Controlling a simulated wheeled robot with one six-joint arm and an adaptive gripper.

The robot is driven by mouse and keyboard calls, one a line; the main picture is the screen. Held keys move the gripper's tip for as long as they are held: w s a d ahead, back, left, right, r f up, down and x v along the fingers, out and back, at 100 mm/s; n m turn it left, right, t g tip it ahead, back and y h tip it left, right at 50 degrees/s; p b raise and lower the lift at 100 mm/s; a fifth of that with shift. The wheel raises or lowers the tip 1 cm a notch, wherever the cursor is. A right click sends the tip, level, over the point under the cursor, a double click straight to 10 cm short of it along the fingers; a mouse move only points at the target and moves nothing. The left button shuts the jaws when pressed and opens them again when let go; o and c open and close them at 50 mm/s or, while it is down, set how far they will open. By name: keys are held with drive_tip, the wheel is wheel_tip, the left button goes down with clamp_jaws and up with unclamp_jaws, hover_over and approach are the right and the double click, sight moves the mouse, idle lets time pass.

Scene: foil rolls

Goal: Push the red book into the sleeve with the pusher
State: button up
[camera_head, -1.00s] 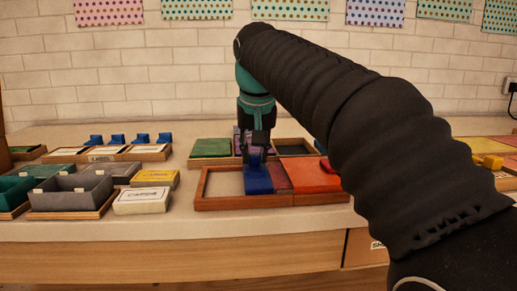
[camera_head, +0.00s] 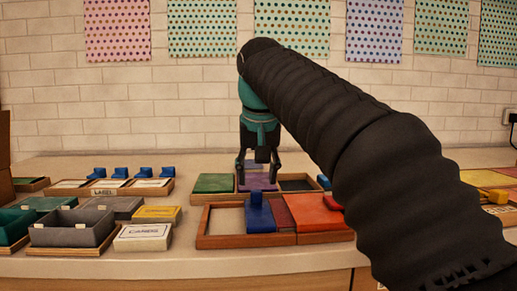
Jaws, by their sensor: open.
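A wooden-rimmed tray (camera_head: 222,241) lies on the counter in the middle. In it a blue pusher (camera_head: 260,222) with an upright knob stands beside a dark red piece (camera_head: 284,213), which looks like the red book. An orange-red block (camera_head: 320,214), apparently the sleeve, lies right of it. The dark red piece seems to touch both; how much of it is inside the sleeve I cannot tell. My gripper (camera_head: 258,174) is open and empty, pointing down above and just behind the pusher's knob, apart from it.
A second tray behind holds a green piece (camera_head: 214,183) and a purple piece (camera_head: 257,182). Grey boxes (camera_head: 72,228), a card box (camera_head: 143,237) and a yellow box (camera_head: 158,214) stand at left. My arm hides part of the right side.

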sight(259, 211)
drive_tip(key=v, duration=0.7)
drive_tip(key=shift+r, duration=0.4)
drive_tip(key=shift+s, duration=0.1)
